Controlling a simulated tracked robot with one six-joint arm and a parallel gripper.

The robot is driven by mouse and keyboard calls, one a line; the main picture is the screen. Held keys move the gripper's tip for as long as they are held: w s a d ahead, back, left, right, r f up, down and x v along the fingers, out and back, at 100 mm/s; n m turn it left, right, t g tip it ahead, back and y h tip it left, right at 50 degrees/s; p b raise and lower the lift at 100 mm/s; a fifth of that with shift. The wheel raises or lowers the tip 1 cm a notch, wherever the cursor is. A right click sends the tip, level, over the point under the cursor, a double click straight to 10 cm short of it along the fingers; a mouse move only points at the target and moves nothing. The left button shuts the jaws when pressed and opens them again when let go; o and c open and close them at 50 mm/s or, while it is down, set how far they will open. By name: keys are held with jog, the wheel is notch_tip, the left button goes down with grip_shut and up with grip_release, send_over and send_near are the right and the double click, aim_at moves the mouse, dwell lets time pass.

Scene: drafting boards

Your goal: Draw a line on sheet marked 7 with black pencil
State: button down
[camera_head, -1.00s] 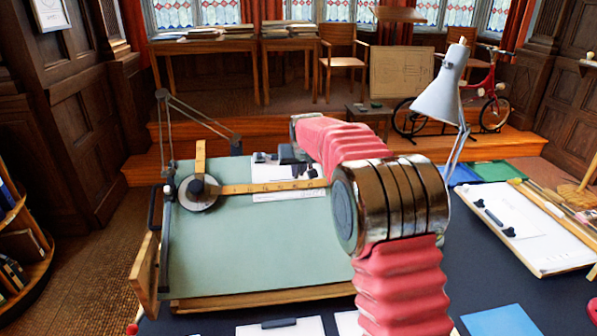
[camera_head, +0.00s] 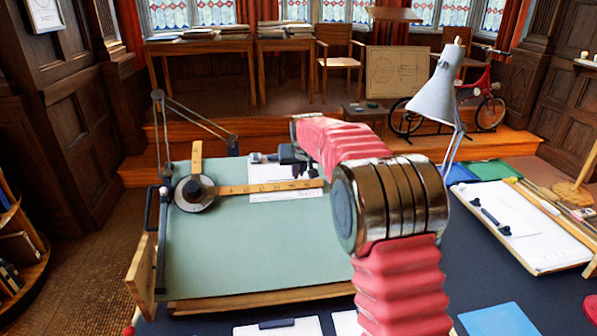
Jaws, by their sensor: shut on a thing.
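A white sheet (camera_head: 287,196) lies on the green drafting board (camera_head: 240,255), with the drafting machine's yellow ruler across it. Any number on the sheet is too small to read. My gripper (camera_head: 290,159) is over the upper part of this sheet, above the ruler in the picture, and partly hidden by my pink arm. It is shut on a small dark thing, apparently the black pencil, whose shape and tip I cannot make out. I cannot tell whether it touches the paper, and I see no drawn line from here.
The drafting machine's round head (camera_head: 195,193) and ruler (camera_head: 250,187) are close to my gripper. A desk lamp (camera_head: 437,95) stands right of my arm. A second board with white paper (camera_head: 520,225) is at the right. A blue sheet (camera_head: 498,320) lies in front.

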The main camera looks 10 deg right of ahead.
jog(key=shift+d, duration=1.05)
dwell(0.6)
dwell(0.4)
jog(key=shift+w+v, duration=0.25)
jog(key=shift+v, duration=2.2)
jog(key=shift+r, duration=0.3)
notch_tip(320, 180, up, 7)
jog(key=s, duration=0.2)
jog(key=shift+s, duration=0.3)
